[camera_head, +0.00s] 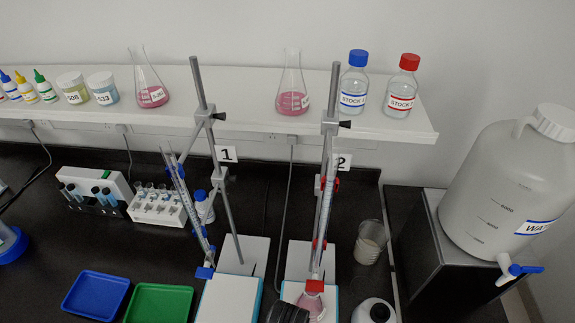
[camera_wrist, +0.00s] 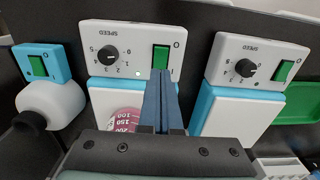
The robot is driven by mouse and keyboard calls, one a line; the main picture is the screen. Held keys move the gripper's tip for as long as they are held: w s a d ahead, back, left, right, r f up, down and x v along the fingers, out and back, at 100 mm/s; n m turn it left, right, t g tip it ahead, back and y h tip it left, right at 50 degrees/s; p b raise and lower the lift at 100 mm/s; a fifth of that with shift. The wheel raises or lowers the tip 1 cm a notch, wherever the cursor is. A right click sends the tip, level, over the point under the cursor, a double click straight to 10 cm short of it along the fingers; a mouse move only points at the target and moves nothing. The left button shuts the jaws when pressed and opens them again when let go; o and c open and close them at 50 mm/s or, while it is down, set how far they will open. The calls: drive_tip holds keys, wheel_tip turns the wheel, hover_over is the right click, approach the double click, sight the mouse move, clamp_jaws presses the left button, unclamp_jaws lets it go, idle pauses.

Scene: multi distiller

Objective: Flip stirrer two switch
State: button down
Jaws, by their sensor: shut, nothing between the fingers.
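Stirrer two (camera_head: 297,265) is the white and blue stirrer under the "2" label, at lower centre in the head view. A pink flask (camera_head: 312,306) stands on it. In the wrist view, its front panel (camera_wrist: 100,38) has a black speed knob and a green rocker switch (camera_wrist: 160,54). A small dot between them looks bright. My gripper (camera_wrist: 160,76) is shut and empty, its blue-grey fingertips at the lower edge of the switch. I cannot tell if they touch it. A dark part of my gripper shows at the bottom of the head view.
Stirrer one (camera_head: 230,298), bare on top, stands beside it; its panel (camera_wrist: 262,62) has a dark dot. A small device (camera_wrist: 38,65) with a green switch stands on the other side. Burette stands (camera_head: 335,125) rise behind. Blue (camera_head: 97,296) and green trays (camera_head: 158,303) lie left.

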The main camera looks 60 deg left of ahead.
wheel_tip(320, 180, up, 4)
drive_tip(key=p, duration=0.3)
drive_tip(key=shift+p, duration=0.35)
drive_tip(key=shift+s, duration=0.1)
